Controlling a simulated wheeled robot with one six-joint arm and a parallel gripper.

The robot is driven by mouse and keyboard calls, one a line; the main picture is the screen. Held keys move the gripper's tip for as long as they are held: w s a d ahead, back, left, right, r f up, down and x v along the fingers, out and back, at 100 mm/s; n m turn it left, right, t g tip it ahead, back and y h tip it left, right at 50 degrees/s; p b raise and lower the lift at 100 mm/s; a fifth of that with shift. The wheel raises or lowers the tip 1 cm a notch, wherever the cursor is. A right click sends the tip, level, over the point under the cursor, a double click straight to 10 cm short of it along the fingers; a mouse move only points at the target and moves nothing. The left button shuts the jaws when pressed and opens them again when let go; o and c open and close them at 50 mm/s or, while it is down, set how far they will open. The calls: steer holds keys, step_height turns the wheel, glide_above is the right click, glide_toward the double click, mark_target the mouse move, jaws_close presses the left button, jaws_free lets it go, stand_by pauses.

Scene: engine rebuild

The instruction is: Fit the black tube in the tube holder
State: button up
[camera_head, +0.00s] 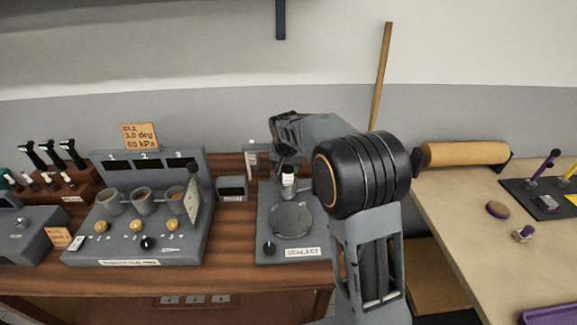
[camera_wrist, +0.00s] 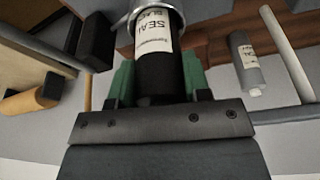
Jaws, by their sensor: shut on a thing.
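The black tube (camera_wrist: 158,78) has a white label reading "SEAL" and "BLACK". In the wrist view my gripper (camera_wrist: 157,88) is shut on it, one green finger on each side. The tube's far end meets a round grey metal collar (camera_wrist: 136,12), which looks like the tube holder; I cannot tell how deep it sits. In the head view the tube's white label (camera_head: 288,181) shows below my gripper, at the back of the sealant station (camera_head: 266,222). My arm hides part of that area.
A grey labelled tube (camera_wrist: 244,62) stands beside the held one in the wrist view. A station with three cups (camera_head: 135,240) is to the left. A small grey box (camera_head: 232,187) stands between the stations. A pale table (camera_head: 450,230) with a tan roll (camera_head: 465,154) is right.

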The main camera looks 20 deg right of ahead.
steer(key=shift+f, duration=0.3)
steer(key=o, duration=1.1)
steer(key=shift+o, duration=0.2)
steer(key=shift+r+p, duration=2.45)
steer(key=shift+r, duration=1.35)
